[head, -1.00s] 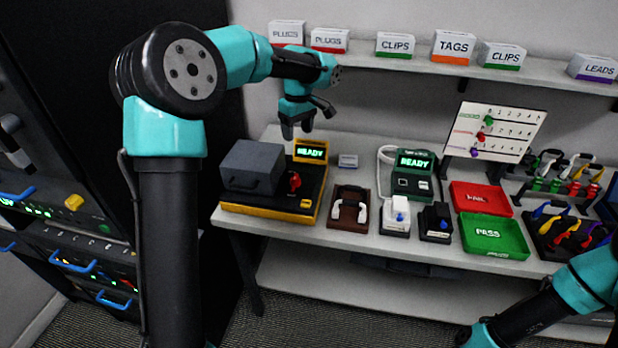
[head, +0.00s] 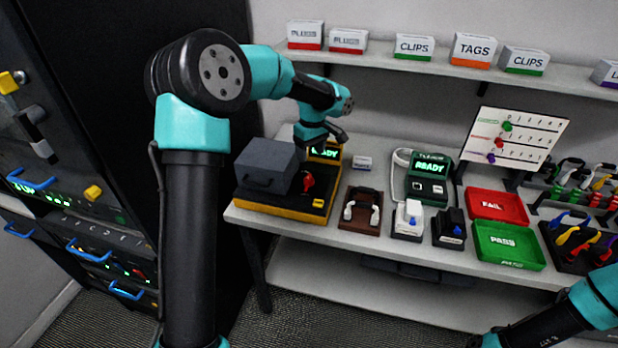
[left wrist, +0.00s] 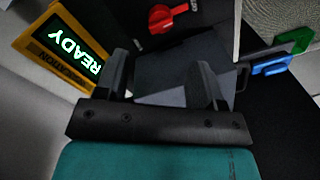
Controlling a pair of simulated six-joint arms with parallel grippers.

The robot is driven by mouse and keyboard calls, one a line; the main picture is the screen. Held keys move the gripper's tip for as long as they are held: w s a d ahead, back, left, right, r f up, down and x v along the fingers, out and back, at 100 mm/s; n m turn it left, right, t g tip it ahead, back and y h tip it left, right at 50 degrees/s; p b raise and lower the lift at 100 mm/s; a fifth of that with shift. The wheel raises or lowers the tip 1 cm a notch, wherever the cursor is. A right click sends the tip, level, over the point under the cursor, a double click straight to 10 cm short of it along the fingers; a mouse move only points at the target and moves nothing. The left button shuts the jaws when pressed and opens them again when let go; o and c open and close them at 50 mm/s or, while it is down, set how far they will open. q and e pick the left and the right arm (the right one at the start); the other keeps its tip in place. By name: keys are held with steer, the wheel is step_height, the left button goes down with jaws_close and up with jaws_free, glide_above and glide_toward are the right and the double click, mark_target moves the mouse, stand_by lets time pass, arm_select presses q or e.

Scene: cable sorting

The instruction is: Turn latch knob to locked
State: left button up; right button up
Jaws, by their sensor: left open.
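The red latch knob (head: 307,182) sits on the black deck of the yellow-edged test station (head: 262,208), to the right of a grey box-shaped cover (head: 265,165). In the left wrist view the knob (left wrist: 168,17) shows near the top, beyond the fingertips, with small lettering I cannot read. My left gripper (head: 302,151) is above the back of the station, beside the cover and in front of the READY display. In the left wrist view its fingers (left wrist: 160,83) are apart, with nothing held, over a grey surface. My right gripper is out of view.
The READY screen (left wrist: 68,48) stands close beside the left gripper. A brown cable holder (head: 361,210), a second READY unit (head: 428,178), and red FAIL (head: 497,206) and green PASS (head: 508,246) trays stand to the right. A shelf with labelled boxes runs above.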

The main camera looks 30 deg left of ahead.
mark_target(309, 175)
arm_select(q)
steer(key=f, duration=1)
steer(key=shift+s+a, duration=0.1)
steer(key=shift+s, duration=0.2)
steer(key=c, duration=0.9)
steer(key=shift+m, duration=0.7)
steer(key=o, duration=0.9)
step_height(309, 175, up, 17)
steer(key=w, duration=0.1)
steer(key=shift+d+r, duration=0.2)
steer(key=shift+d, duration=0.05)
